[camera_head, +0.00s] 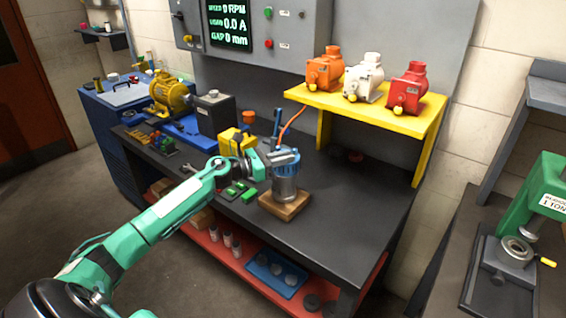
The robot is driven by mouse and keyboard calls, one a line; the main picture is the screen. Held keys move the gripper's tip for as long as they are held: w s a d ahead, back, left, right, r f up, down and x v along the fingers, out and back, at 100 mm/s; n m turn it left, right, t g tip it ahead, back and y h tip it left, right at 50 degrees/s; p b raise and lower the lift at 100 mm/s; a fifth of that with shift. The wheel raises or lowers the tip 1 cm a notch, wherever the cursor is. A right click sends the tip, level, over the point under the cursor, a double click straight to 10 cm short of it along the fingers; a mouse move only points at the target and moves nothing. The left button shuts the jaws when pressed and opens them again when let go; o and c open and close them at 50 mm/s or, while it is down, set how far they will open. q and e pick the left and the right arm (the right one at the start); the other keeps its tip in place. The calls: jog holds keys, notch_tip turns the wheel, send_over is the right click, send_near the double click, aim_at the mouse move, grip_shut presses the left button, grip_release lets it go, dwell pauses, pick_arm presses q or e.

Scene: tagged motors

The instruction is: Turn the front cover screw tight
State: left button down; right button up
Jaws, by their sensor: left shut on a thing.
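A small motor (285,188) with a grey body and a blue upper part stands upright on a wooden block (284,206) on the dark workbench. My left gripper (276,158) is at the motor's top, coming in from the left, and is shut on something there. The gripper and its wrist cover part of the motor's top. I cannot make out the front cover screw at this size. My right gripper is not in view.
A yellow shelf (419,122) at the back right holds orange, white and red motors. Green parts (236,190) and a yellow block (234,142) lie left of the wooden block. A green press (546,200) stands far right. The bench's right part is clear.

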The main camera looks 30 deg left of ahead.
pick_arm(q)
jog(key=shift+r, duration=0.2)
jog(key=c, duration=1.5)
grip_release()
jog(key=shift+f, duration=0.1)
jog(key=shift+o, duration=0.2)
